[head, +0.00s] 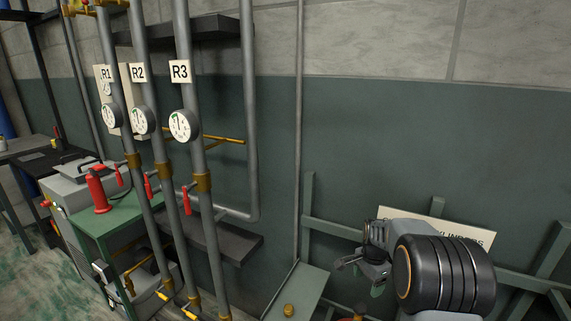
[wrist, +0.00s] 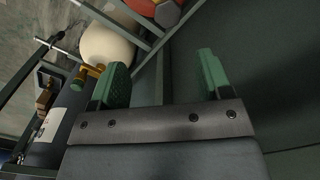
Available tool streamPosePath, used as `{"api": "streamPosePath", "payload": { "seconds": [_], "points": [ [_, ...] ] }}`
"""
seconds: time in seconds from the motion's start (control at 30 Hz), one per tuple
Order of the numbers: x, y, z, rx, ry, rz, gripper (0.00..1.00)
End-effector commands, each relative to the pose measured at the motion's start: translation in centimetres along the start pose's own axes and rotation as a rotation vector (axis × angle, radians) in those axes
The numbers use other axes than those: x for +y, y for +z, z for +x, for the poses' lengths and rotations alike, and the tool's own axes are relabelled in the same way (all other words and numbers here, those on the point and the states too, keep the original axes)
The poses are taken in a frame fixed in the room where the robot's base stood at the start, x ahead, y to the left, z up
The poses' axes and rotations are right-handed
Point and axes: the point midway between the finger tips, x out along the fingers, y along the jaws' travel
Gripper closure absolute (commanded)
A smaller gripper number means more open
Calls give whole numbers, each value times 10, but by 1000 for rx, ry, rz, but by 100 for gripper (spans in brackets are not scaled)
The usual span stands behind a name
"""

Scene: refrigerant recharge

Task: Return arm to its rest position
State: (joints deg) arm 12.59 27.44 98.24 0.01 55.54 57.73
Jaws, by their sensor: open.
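My gripper (wrist: 162,72) is open in the wrist view, with its two green-padded fingers spread wide and nothing between them. In the head view my gripper (head: 360,279) is small at the lower right, partly behind my own black ribbed arm link. It hangs in front of the dark green wall and a green frame, and appears apart from the pipes and gauges. My arm is folded close to the camera, and much of it is out of view.
Pipes with gauges R1 (head: 109,116), R2 (head: 143,120) and R3 (head: 183,126) and red-handled valves stand left. A green cart (head: 112,226) is beyond them. A green frame (head: 310,213) stands behind my gripper. A cream cylinder (wrist: 107,45) shows beyond the left finger.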

Motion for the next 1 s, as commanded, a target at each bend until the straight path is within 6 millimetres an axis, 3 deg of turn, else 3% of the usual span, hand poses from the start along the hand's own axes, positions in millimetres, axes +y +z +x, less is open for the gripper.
{"api": "streamPosePath", "payload": {
  "seconds": [0.07,0.17,0.53,0.77,1.0],
  "points": [
    [15,10,4,-17,22,-140,29],
    [35,30,-19,-20,21,-348,29],
    [126,124,-164,91,-63,-1052,29],
    [165,161,-230,203,-138,-1192,29],
    [172,173,-274,291,-205,-1223,29]
  ]
}}
